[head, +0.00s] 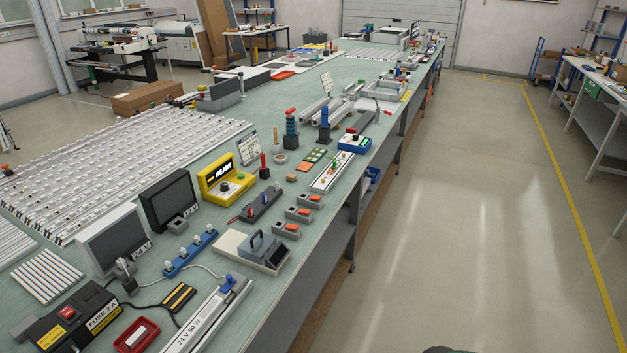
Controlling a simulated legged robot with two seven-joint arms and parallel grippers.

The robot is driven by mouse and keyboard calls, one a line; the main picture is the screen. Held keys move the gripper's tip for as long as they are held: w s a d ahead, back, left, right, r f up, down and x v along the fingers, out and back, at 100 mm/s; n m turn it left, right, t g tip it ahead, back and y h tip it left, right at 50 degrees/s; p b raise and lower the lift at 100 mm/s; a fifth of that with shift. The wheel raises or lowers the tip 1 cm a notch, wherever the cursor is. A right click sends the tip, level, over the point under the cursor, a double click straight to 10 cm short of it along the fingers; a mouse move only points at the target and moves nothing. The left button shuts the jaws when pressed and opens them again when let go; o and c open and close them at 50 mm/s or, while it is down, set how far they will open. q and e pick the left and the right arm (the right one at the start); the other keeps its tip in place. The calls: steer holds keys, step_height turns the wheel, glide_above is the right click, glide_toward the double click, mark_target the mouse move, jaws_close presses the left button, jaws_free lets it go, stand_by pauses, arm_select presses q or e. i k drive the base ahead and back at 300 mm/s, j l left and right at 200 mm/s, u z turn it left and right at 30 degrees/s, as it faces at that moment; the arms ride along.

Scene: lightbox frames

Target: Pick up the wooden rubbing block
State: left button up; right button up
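I cannot make out a wooden rubbing block for certain on the long green workbench (310,240). A small tan-orange piece (291,178) lies on the bench near the middle, too small to identify. A red tray (124,343) with a whitish block in it sits at the near left. Neither of my grippers shows in the head view. A dark shape at the bottom edge is cut off, and I cannot tell what it is.
Open floor (460,220) lies right of the bench, with another table (603,95) beyond.

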mark_target(291, 178)
steer(key=i+l+z, duration=0.3)
steer(key=i, duration=0.25)
steer(key=i+l+z, duration=0.3)
steer(key=i, duration=0.25)
steer(key=i+z, duration=0.3)
steer(key=i, duration=0.25)
steer(key=k+j, duration=0.05)
